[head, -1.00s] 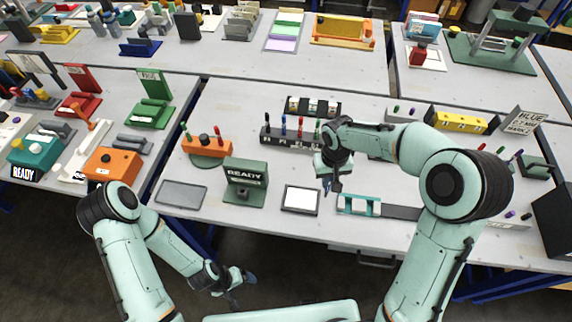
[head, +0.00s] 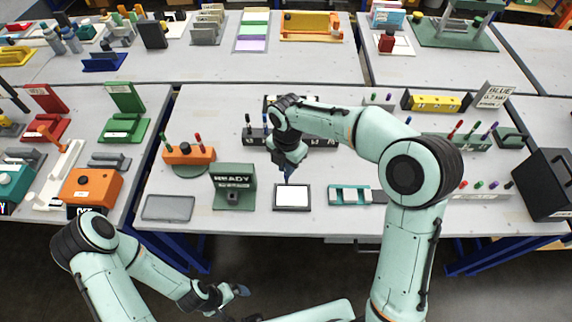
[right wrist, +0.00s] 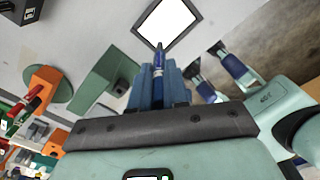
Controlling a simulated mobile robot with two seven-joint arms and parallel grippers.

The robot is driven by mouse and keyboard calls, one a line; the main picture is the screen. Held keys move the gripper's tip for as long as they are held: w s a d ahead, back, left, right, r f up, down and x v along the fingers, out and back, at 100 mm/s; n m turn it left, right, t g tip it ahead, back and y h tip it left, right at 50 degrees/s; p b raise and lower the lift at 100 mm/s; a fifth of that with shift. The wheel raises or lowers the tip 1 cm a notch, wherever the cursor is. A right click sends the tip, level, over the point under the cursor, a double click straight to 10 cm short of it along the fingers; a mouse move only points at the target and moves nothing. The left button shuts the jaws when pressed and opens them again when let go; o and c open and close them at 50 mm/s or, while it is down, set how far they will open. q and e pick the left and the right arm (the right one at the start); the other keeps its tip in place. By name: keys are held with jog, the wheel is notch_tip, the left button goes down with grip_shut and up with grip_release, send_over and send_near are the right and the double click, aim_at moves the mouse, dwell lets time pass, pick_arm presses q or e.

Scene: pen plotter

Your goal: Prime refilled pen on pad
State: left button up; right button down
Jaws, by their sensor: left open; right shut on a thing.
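The pad (head: 292,196) is a white square in a dark frame, lying flat near the front edge of the table; it also shows in the right wrist view (right wrist: 168,22). My right gripper (head: 288,170) is just behind the pad in the head view. In the right wrist view my right gripper (right wrist: 158,90) is shut on a blue pen (right wrist: 158,62), its dark tip directed toward the pad. I cannot tell whether the tip touches the pad. My left gripper (head: 238,298) is open and empty, low in front of the table.
A green READY stand (head: 233,188) is left of the pad, with a grey tray (head: 168,207) beyond it. A teal-and-white holder (head: 352,194) is right of the pad. An orange pen holder (head: 188,155) and a dark pen rack (head: 322,138) stand behind.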

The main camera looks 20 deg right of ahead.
aim_at(286, 178)
jog(key=shift+a+n, duration=0.1)
jog(key=shift+n, duration=0.3)
jog(key=shift+f+b, duration=1.55)
jog(key=shift+f, duration=1.2)
pick_arm(q)
jog(key=s+f, duration=0.1)
jog(key=f, duration=0.1)
jog(key=s+f, duration=0.2)
jog(key=shift+s+f, duration=0.15)
jog(key=shift+s, duration=0.15)
pick_arm(e)
jog(key=shift+w, duration=0.1)
